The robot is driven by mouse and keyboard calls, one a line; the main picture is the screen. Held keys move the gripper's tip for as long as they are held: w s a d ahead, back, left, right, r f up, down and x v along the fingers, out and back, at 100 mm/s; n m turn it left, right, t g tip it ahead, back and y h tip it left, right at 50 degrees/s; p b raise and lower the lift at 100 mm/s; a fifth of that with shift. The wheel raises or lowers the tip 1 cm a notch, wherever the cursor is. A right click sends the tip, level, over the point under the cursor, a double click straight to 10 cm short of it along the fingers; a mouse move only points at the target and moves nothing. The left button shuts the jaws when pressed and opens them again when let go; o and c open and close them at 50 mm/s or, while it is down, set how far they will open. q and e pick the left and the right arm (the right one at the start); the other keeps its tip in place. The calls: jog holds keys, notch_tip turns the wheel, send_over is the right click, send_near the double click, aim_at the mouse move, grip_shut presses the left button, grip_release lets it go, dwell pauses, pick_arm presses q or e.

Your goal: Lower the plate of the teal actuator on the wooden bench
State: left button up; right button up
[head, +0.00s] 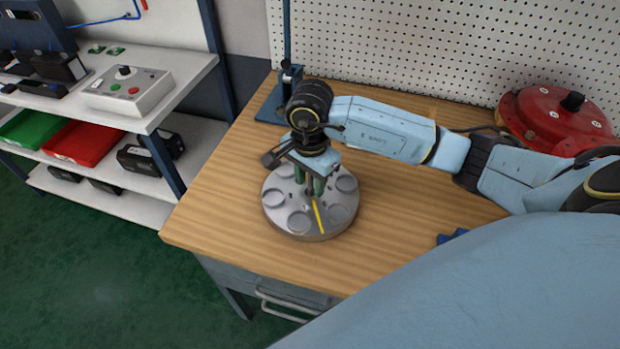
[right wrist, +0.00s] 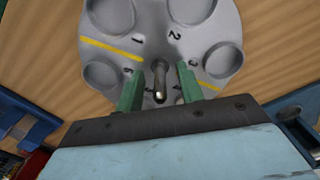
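A round grey plate (head: 338,222) with several round recesses and a yellow stripe lies on the wooden bench (head: 225,190). In the right wrist view the plate (right wrist: 160,30) shows numbers and yellow marks, and a metal pin (right wrist: 159,82) stands up near its middle. My right gripper (head: 316,190) points down over the plate. In the right wrist view its green fingers (right wrist: 158,85) are apart, one on each side of the pin, with gaps visible. I see no part clearly teal on the plate. My left gripper is not in view.
A red round device (head: 555,118) with a black knob stands at the back right. A blue stand (head: 285,85) is behind my gripper. A blue object (head: 452,236) shows partly at the right. A white shelf (head: 165,85) with a control box (head: 128,90) stands left.

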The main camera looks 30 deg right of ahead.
notch_tip(320, 180, up, 12)
jog(key=shift+r+p, duration=0.2)
jog(key=shift+p, duration=0.25)
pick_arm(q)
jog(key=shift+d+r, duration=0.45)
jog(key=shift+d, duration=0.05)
pick_arm(e)
jog(key=shift+r, duration=0.5)
